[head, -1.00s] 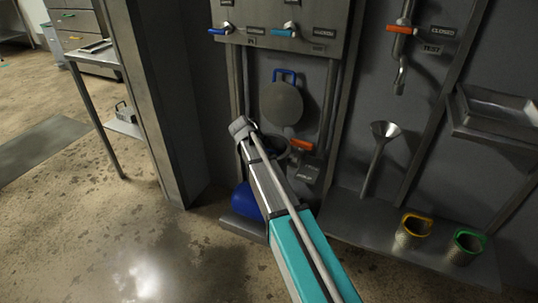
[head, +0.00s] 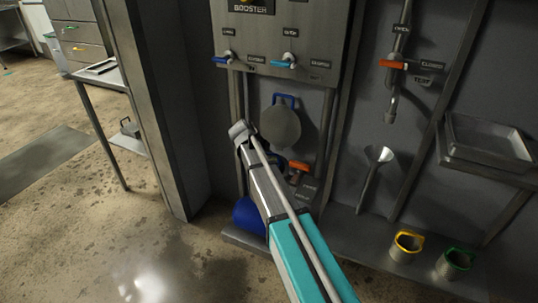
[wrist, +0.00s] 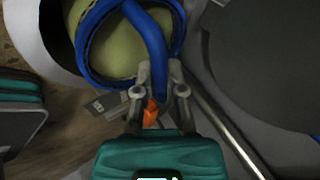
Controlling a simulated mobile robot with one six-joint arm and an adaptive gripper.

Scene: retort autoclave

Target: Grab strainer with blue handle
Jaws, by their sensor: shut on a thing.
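The strainer with the blue handle (wrist: 153,45) is at the top of the wrist view, with a blue rim and strap around a pale yellow-green inside. My gripper (wrist: 160,92) is shut on the blue handle, one finger on each side of it. In the head view my own arm hides the gripper and most or all of the strainer. Whether the strainer rests on anything cannot be told.
A round grey plate with a blue handle (head: 281,126) hangs on the wall panel. A blue container (head: 249,216) stands low beside my arm. A funnel (head: 374,170), a yellow-rimmed strainer (head: 405,247) and a green-rimmed strainer (head: 455,264) are on the right. Orange-handled valve (head: 299,166) is close by.

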